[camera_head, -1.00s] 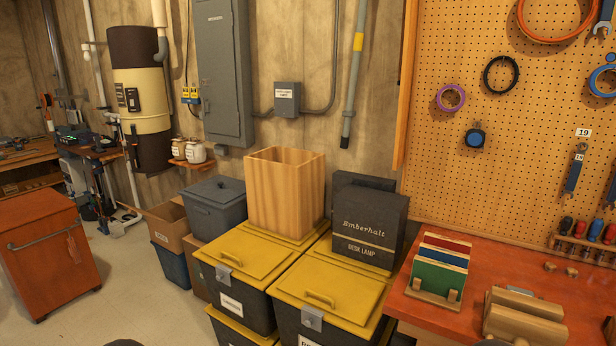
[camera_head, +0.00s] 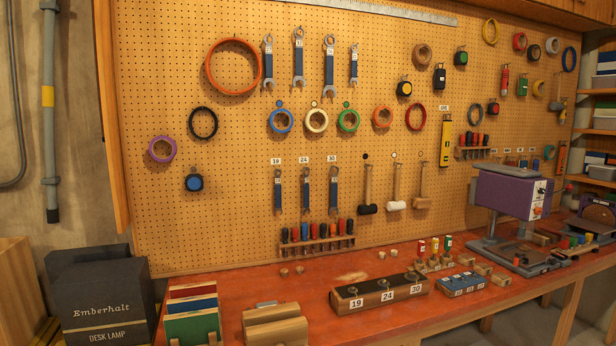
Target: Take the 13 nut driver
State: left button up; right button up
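Three short upright tools with red, yellow and green handles (camera_head: 435,246) stand in small wooden holders on the red-orange workbench (camera_head: 400,318). They carry pale labels too small to read, so I cannot tell whether one is the 13 nut driver. A wooden rack (camera_head: 318,246) on the pegboard holds several blue-, black- and red-handled drivers, with no readable numbers. A second rack (camera_head: 472,151) farther right holds more small drivers. Neither of my grippers is in view.
The pegboard (camera_head: 240,130) carries wrenches, rings, tape measures and mallets. On the bench stand a block marked 19, 24, 30 (camera_head: 379,295), a blue block (camera_head: 460,285) and a purple machine (camera_head: 508,194). A dark lamp box (camera_head: 103,305) stands at the left.

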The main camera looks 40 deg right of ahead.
aim_at(435, 241)
jog(key=z, duration=2.05)
jog(key=u, duration=0.85)
jog(key=i+l+u, duration=0.15)
jog(key=l+u, duration=0.3)
jog(key=l, duration=0.25)
jog(key=i+l+u, duration=0.1)
jog(key=l+u, duration=0.35)
jog(key=l, duration=0.3)
jog(key=l+u, duration=0.45)
jog(key=l, duration=0.25)
jog(key=k, duration=0.05)
